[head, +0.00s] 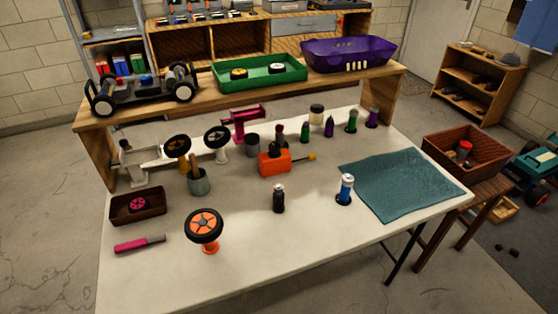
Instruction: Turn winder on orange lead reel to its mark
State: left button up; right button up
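An orange boxy body (275,162) with a dark top stands mid-table; a thin arm with a yellow end (311,157) sticks out to its right. It looks like the orange lead reel, with that arm as its winder. The mark is too small to make out. A black-rimmed disc with an orange hub (204,225) sits on an orange stand nearer the front left. Neither of my grippers is in view, and nothing touches the orange body.
A dark bottle (278,199) and a blue-and-white can (345,190) stand in front of the orange body. A grey cup (198,182) stands to its left. A teal mat (405,185) covers the right side. A raised wooden shelf (330,83) runs behind. The table's front middle is clear.

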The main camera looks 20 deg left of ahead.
aim_at(274, 148)
jog(key=u, duration=0.2)
jog(key=i+l+u, duration=0.1)
jog(key=u, duration=0.25)
jog(key=i+l+u, duration=0.45)
jog(key=u, duration=0.2)
jog(key=i, duration=0.1)
